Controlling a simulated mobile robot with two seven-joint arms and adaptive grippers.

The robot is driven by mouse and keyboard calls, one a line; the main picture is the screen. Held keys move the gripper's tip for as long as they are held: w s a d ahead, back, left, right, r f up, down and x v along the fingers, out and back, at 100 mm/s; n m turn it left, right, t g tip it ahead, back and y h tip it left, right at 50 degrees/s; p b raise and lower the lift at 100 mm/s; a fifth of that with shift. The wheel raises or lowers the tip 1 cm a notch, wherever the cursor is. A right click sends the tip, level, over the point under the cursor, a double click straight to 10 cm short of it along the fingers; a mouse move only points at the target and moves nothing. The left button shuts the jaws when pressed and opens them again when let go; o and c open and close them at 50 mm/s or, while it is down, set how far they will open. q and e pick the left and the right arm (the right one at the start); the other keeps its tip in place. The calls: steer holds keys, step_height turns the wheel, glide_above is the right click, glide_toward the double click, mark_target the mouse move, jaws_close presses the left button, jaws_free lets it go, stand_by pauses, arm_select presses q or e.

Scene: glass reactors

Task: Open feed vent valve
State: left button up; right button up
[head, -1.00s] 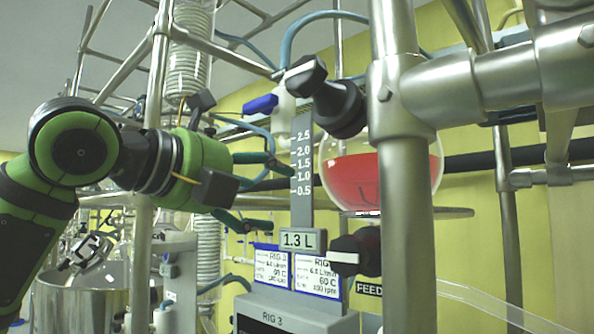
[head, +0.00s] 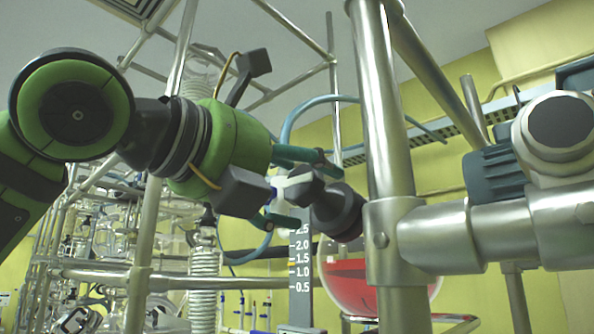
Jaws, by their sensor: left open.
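A black valve knob with a white bar (head: 302,186) and a thick black body (head: 338,212) sits at the top of the glass feed vessel with red liquid (head: 355,280) in the head view. No label shows on this valve. My left gripper (head: 308,192) is open, with one dark green finger above the knob and one below it. The knob appears between the fingertips; whether they touch it I cannot tell. The blue handle beside the valve is mostly hidden behind the gripper. My right gripper is out of view.
A steel upright (head: 385,130) stands just right of the valve, with a clamp and horizontal pipe (head: 470,237) running right. A level scale (head: 301,275) stands below the knob. A blue hose (head: 292,120) arches behind. A steel post (head: 150,240) stands at left.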

arm_select(q)
steer(key=shift+w, duration=0.15)
steer(key=c, duration=1.1)
steer(key=shift+f+n, duration=0.1)
steer(key=shift+n, duration=0.3)
steer(key=n+y, duration=0.1)
steer(key=n, duration=0.3)
steer(key=shift+d+t, duration=0.1)
steer(key=shift+t, duration=0.2)
steer(key=shift+n+y, duration=0.7)
steer(key=shift+n, duration=1)
